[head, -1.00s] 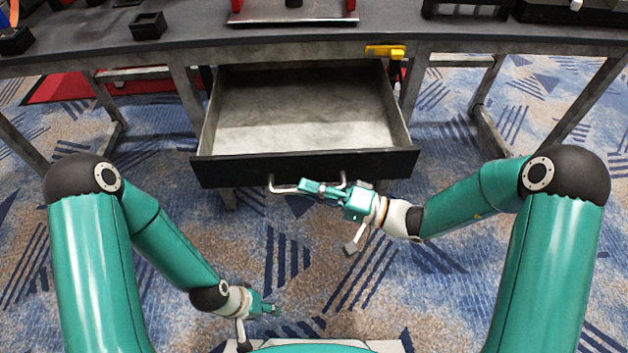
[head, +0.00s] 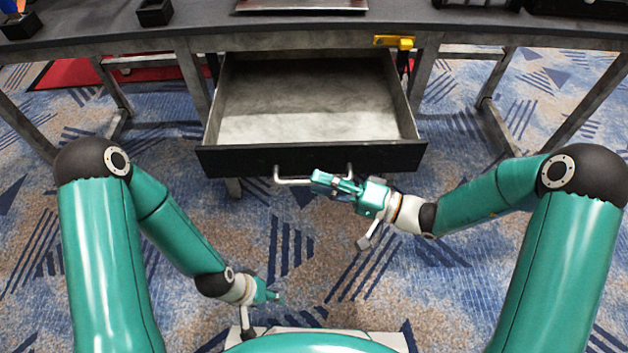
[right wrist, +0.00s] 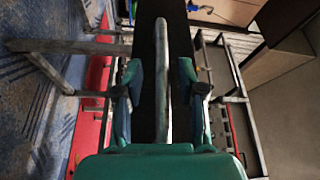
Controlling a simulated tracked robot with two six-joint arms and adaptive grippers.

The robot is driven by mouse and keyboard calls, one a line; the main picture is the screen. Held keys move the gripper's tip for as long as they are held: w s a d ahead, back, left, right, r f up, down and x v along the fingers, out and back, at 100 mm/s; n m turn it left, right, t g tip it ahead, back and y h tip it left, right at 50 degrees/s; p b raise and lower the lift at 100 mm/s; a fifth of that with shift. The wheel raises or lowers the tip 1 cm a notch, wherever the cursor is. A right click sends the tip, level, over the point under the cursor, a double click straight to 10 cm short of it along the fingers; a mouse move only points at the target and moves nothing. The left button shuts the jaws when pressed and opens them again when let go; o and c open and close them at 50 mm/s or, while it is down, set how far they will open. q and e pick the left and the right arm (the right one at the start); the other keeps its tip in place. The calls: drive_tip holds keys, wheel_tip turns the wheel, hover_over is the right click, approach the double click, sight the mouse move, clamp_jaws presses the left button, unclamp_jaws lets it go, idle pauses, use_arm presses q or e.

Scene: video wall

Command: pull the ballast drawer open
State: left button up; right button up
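The ballast drawer (head: 310,159) stands pulled well out from under the table, with its empty grey inside showing in the head view. Its bar handle (head: 293,181) is on the dark front panel; in the right wrist view the handle (right wrist: 161,80) runs upright between my fingers. My right gripper (head: 335,184) is at the right part of the handle. In the right wrist view my right gripper (right wrist: 162,95) is open, with a gap on each side of the bar. My left gripper (head: 272,297) is low over the floor, away from the drawer; its fingers are too small to judge.
The dark table (head: 210,27) spans the top of the head view, with a small black bin (head: 154,12) on it. A yellow fitting (head: 394,42) sits at its front edge, right of the drawer. Table legs stand on both sides. The carpet before the drawer is clear.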

drive_tip(key=v, duration=1)
drive_tip(key=shift+s+d, duration=0.15)
drive_tip(key=shift+d, duration=0.05)
drive_tip(key=shift+f, duration=0.1)
drive_tip(key=s+a+f+g+h, duration=0.2)
drive_tip(key=s+f+g+h, duration=0.55)
drive_tip(key=s+f, duration=0.7)
drive_tip(key=s+d+f+h, duration=0.1)
drive_tip(key=d+f+h, duration=0.2)
drive_tip(key=f, duration=0.3)
drive_tip(key=s+d+f+h, duration=0.1)
drive_tip(key=d+f+h, duration=0.1)
drive_tip(key=f+h, duration=0.25)
wheel_tip(320, 180, up, 33)
drive_tip(key=w+t+y+p, duration=0.1)
drive_tip(key=w+t+p, duration=0.1)
drive_tip(key=p, duration=3.2)
drive_tip(key=shift+w+a+r+t, duration=0.25)
drive_tip(key=shift+w+a+t, duration=0.15)
drive_tip(key=shift+a, duration=0.1)
